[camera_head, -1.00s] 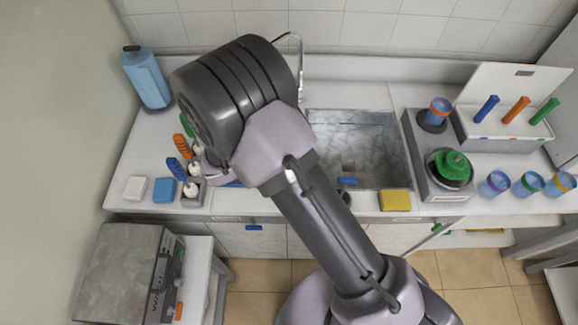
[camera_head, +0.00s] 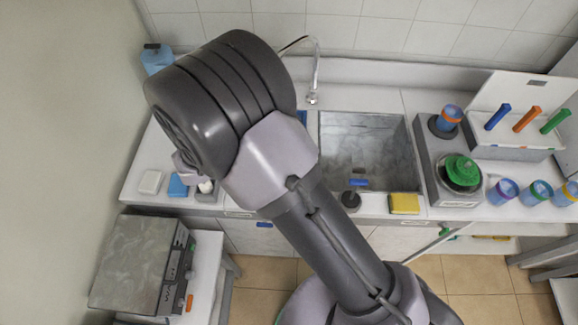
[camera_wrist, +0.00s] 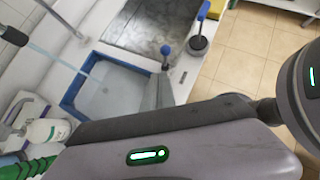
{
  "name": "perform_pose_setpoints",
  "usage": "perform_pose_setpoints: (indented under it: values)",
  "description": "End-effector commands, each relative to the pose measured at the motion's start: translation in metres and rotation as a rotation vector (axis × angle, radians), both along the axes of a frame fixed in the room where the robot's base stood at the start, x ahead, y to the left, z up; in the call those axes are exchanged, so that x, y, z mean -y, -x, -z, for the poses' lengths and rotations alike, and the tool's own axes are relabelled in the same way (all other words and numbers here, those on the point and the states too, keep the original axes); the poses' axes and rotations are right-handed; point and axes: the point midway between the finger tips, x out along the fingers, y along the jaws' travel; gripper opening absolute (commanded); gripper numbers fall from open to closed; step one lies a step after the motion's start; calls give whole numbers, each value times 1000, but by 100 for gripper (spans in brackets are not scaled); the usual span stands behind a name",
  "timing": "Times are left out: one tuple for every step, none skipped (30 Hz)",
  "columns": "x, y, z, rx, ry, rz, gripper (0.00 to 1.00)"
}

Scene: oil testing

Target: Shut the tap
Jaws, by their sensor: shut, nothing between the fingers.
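The chrome gooseneck tap (camera_head: 313,72) stands at the back, left of the sink. In the wrist view its dark spout (camera_wrist: 13,36) is at the upper left, and a pale blue stream (camera_wrist: 55,60) runs from it toward a blue-rimmed basin (camera_wrist: 110,88). A blue-topped lever (camera_wrist: 166,50) stands beside this basin. A second dark-based, blue handle (camera_wrist: 199,28) stands at the sink's front; it also shows in the head view (camera_head: 351,200). My gripper (camera_wrist: 160,82) appears as a grey taper, shut and empty, close in front of the first lever. Whether they touch is unclear. My arm hides it in the head view.
The steel sink (camera_head: 340,150) is right of the arm. A yellow sponge (camera_head: 404,204) lies at the front edge. A green-topped device (camera_head: 461,172) and several cups stand right. A box-shaped instrument (camera_head: 140,262) is at lower left. White and green bottles (camera_wrist: 45,131) are near my wrist.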

Motion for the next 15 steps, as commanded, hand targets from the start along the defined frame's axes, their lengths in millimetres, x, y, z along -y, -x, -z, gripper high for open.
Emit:
perform_pose_setpoints:
  values:
    - [-6,2,-9,2,-1,-2,0]
    - [-9,3,-13,1,-2,-1,0]
    - [-13,5,-17,2,-1,-1,0]
    - [-15,6,-20,1,0,-2,0]
    - [-17,7,-23,1,-1,-1,0]
    - [-20,8,-26,1,0,-1,0]
    - [-21,9,-27,0,0,0,0]
    - [-22,9,-29,0,0,0,0]
    - [-23,10,-30,0,0,0,0]
    - [-23,10,-30,0,0,0,0]
    - [-23,10,-31,-1,0,1,0]
    - [-24,10,-31,-1,0,1,0]
    - [-24,10,-31,-1,0,1,0]
    - [-24,10,-31,-1,0,1,0]
    - [-23,10,-30,-1,0,1,0]
